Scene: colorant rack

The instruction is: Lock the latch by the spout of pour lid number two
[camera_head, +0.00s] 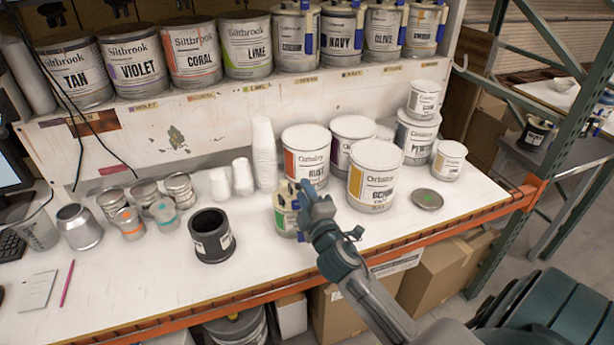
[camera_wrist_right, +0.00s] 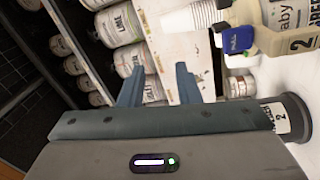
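The can with the number 2 label (camera_wrist_right: 302,43) is at the upper right in the right wrist view. Its cream pour lid (camera_wrist_right: 268,38) carries a blue latch (camera_wrist_right: 237,40) by the spout. In the head view the green-labelled can (camera_head: 284,220) stands on the bench, its top partly hidden by my right gripper (camera_head: 318,203). In the wrist view the right gripper (camera_wrist_right: 159,82) is open, with an empty gap between its fingers. The latch is beside the right-hand finger, apart from it. Whether the latch is locked I cannot tell. My left gripper is not in view.
A black container (camera_head: 212,238) stands left of the can; a black container with a 2 label (camera_wrist_right: 284,117) shows in the wrist view. Larger cans, including a yellow-labelled one (camera_head: 374,180), stand behind and right. Stacked white cups (camera_head: 264,152) are behind. The front left bench is mostly clear.

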